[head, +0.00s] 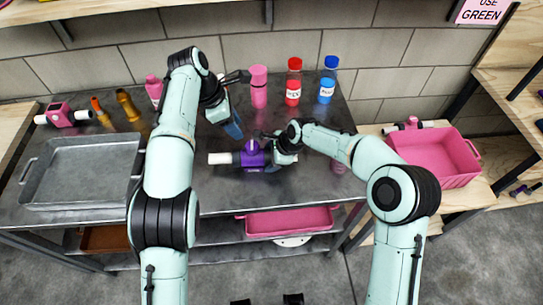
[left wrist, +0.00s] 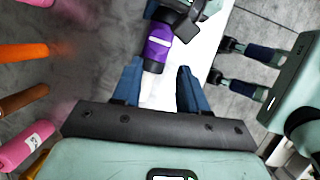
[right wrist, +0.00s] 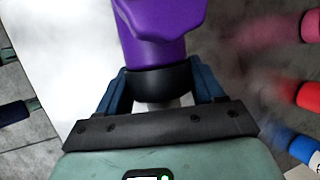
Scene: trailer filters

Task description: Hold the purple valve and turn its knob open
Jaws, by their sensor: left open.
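The purple valve (head: 252,155) is at the middle of the metal table, with a white pipe end (head: 222,158) on its left and its purple knob (head: 252,145) on top. My right gripper (head: 274,150) is at the valve's right end. In the right wrist view its blue fingers (right wrist: 160,88) flank the valve's black collar and appear to touch it. My left gripper (head: 235,130) is open and empty, behind and left of the valve, fingers pointing down. In the left wrist view the valve (left wrist: 158,45) shows beyond the open fingers (left wrist: 158,85); no contact is clear.
Behind stand a pink bottle (head: 259,88), a red bottle (head: 293,82) and a blue bottle (head: 327,88). A grey tray (head: 30,178) and a pink valve (head: 62,115) are at left. A pink bin (head: 440,180) is at right. The table's front edge is clear.

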